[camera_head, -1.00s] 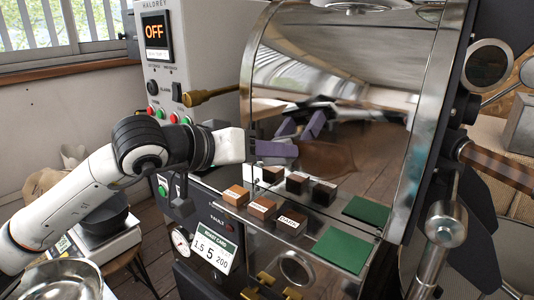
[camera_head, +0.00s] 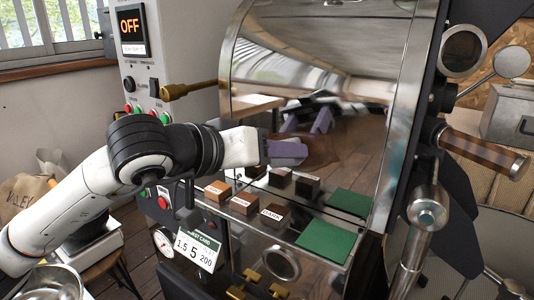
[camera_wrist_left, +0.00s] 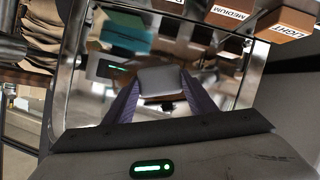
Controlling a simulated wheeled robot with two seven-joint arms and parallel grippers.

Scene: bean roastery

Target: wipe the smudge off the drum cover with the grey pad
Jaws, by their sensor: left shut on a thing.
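The drum cover (camera_head: 345,90) is a large, shiny curved metal panel on the roaster in the head view. A brown smudge (camera_head: 321,153) shows on its lower part, just right of my left gripper and partly hidden by it. My left gripper (camera_head: 287,151) has purple fingers and is shut on the grey pad (camera_wrist_left: 162,80), which sits between the fingers in the left wrist view. The pad is at the lower left of the cover, beside the smudge; I cannot tell whether it touches the metal. The cover mirrors the gripper. My right gripper is not in view.
A brass handle (camera_head: 188,90) sticks out at the left, above my arm. A wood-gripped handle (camera_head: 485,152) juts out at the right.

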